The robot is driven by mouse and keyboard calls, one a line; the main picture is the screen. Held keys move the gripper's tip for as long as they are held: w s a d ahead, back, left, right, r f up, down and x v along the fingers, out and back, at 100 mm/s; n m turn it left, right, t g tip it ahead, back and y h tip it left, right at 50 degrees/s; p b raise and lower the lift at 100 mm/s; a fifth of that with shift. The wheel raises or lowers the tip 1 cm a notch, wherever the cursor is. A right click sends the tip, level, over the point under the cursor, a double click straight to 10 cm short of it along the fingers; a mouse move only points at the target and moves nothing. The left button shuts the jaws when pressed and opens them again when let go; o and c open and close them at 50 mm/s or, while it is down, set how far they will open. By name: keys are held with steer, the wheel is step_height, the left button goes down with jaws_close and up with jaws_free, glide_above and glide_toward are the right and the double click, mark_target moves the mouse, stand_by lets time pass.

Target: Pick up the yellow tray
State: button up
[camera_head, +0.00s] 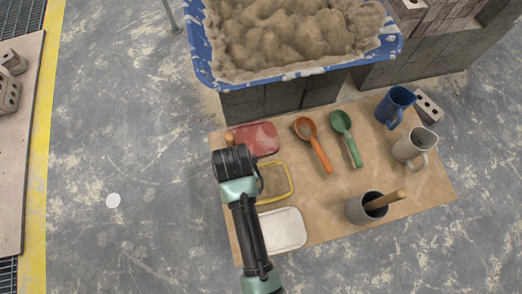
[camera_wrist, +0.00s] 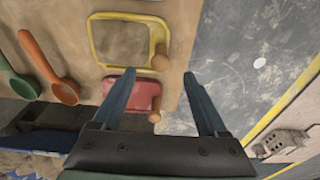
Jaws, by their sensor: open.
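The yellow tray (camera_head: 291,181) lies on a tan board, its left side hidden by my arm in the head view. In the wrist view the yellow tray (camera_wrist: 94,42) shows a yellow rim, a tan inside and a wooden knob (camera_wrist: 160,62) at its lower right. My gripper (camera_wrist: 159,75) is open and empty. Its fingertips appear to either side of the knob in the wrist view, slightly below it; the height gap cannot be told. In the head view my wrist hides the fingers.
A red tray (camera_head: 258,139) lies beside the yellow one, partly behind a finger in the wrist view. A white tray (camera_head: 283,230), orange scoop (camera_head: 315,144), green scoop (camera_head: 346,135), grey cup (camera_head: 360,210) and jugs share the board (camera_head: 325,205). A blue mortar tub (camera_head: 201,55) stands behind.

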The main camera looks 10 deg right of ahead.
steer(key=f+b, duration=0.1)
steer(key=f, duration=0.2)
steer(key=w+f+b, duration=0.1)
steer(key=f, duration=0.2)
steer(key=f+b, duration=0.2)
steer(key=f, duration=0.2)
steer(key=shift+w, duration=0.3)
steer(key=shift+r, duration=0.1)
jaws_close()
stand_by(0.8)
steer(key=shift+r, duration=0.1)
